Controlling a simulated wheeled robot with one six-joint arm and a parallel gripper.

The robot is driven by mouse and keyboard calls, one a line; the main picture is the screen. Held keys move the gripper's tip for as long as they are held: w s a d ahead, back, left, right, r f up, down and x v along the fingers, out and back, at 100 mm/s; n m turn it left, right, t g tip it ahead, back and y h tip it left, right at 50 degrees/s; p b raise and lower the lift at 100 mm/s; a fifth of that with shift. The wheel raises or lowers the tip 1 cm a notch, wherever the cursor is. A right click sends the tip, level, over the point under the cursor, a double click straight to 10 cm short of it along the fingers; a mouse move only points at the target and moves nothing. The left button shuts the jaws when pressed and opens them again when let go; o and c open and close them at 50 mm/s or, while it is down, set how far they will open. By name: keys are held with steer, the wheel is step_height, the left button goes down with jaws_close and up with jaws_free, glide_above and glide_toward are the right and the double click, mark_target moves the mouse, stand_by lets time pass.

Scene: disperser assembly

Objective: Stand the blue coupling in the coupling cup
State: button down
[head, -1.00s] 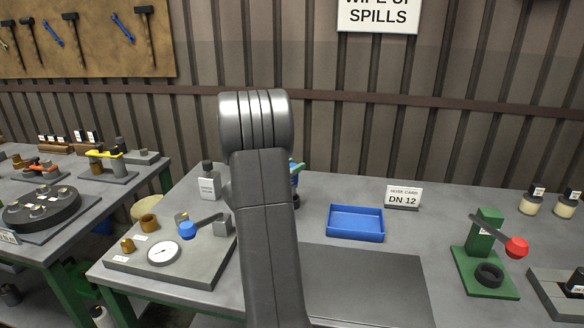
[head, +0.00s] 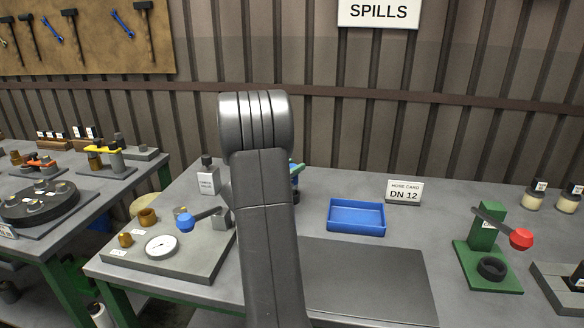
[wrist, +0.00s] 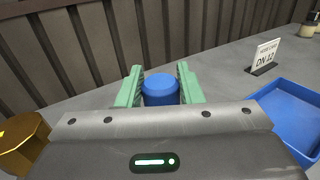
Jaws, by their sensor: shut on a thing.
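The blue coupling (wrist: 161,90) is a short blue cylinder between the two green fingers of my gripper (wrist: 160,88) in the wrist view. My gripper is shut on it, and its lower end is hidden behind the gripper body. In the head view my arm hides most of the gripper; a green fingertip (head: 298,168) shows just right of the arm. I cannot tell for sure which thing is the coupling cup.
A blue tray (head: 356,231) lies right of my arm, with the DN 12 card (head: 404,192) behind it. A white bottle (head: 208,181) stands behind the gauge plate. A blue-knobbed lever (head: 186,222) rises over the plate. A green stand (head: 483,236) with a red-knobbed lever is at the right.

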steer(key=shift+f+b, duration=0.75)
steer(key=shift+f, duration=0.1)
steer(key=c, duration=0.9)
jaws_free()
step_height(320, 180, up, 10)
steer(key=shift+r+p, duration=0.1)
steer(key=shift+p, duration=0.5)
step_height(320, 180, down, 10)
steer(key=shift+b, duration=0.55)
steer(key=shift+r+p, duration=0.5)
steer(key=shift+p, duration=0.1)
steer(key=shift+f, duration=0.1)
